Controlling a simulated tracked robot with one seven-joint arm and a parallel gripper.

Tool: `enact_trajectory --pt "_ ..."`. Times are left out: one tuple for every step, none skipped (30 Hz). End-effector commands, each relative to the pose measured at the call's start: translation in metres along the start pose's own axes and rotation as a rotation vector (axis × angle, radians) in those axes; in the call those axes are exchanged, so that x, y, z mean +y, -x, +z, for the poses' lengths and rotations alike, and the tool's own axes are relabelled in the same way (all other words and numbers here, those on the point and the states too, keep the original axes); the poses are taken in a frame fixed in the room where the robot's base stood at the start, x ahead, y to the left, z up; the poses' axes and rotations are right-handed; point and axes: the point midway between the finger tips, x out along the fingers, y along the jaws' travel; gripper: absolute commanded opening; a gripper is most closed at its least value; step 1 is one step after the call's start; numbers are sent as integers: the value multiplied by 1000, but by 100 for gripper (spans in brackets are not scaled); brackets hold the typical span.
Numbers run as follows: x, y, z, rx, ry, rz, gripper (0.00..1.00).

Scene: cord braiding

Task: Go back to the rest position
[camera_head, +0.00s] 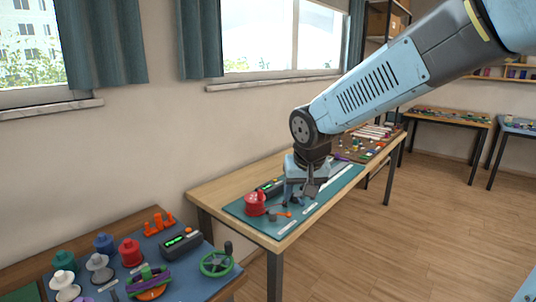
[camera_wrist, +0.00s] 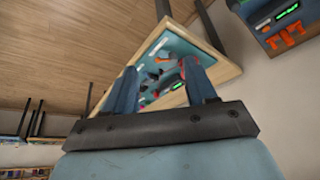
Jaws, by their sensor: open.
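My gripper (camera_head: 300,196) hangs from my blue arm, pointing down over the teal mat (camera_head: 330,192) on the middle wooden table (camera_head: 213,195). In the wrist view, my gripper (camera_wrist: 160,76) has its two blue fingers spread apart, with nothing seen held between them. A red spool (camera_head: 255,204) stands on the mat just left of my gripper. A dark box with a display (camera_head: 268,188) lies behind the spool. A small orange piece (camera_head: 284,214) lies close below my gripper. Whether the fingers touch anything on the mat cannot be told.
A nearer table at lower left holds several coloured spools (camera_head: 131,252), a dark device with a green display (camera_head: 181,244), an orange rack (camera_head: 159,222) and a green handwheel (camera_head: 217,262). The wall and windows are behind. Wooden floor (camera_head: 420,230) is clear at right.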

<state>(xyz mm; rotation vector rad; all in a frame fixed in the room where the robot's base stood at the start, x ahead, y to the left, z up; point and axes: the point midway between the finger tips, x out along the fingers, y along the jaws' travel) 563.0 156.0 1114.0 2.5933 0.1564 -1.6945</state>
Motion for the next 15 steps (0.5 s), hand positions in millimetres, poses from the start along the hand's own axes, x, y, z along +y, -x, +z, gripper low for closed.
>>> enact_trajectory --pt "17 13 5 8 -17 3 56" --pt "25 19 9 10 -23 5 56" --pt "35 28 14 13 -29 8 56" --pt "43 34 18 16 -33 9 56" --pt "50 40 22 18 -38 11 56" --pt "59 48 28 21 -43 14 56" --pt "66 54 33 24 -47 16 56" --pt "72 60 38 28 -52 17 56" --pt "80 67 46 30 -56 21 56" --pt "86 73 51 34 -60 23 56" --pt "91 78 56 37 -63 25 56" --pt "98 85 65 40 -67 29 56" --pt "103 90 71 44 -70 32 56" --pt "107 95 77 47 -73 34 56" --pt "113 101 85 51 -76 37 56"
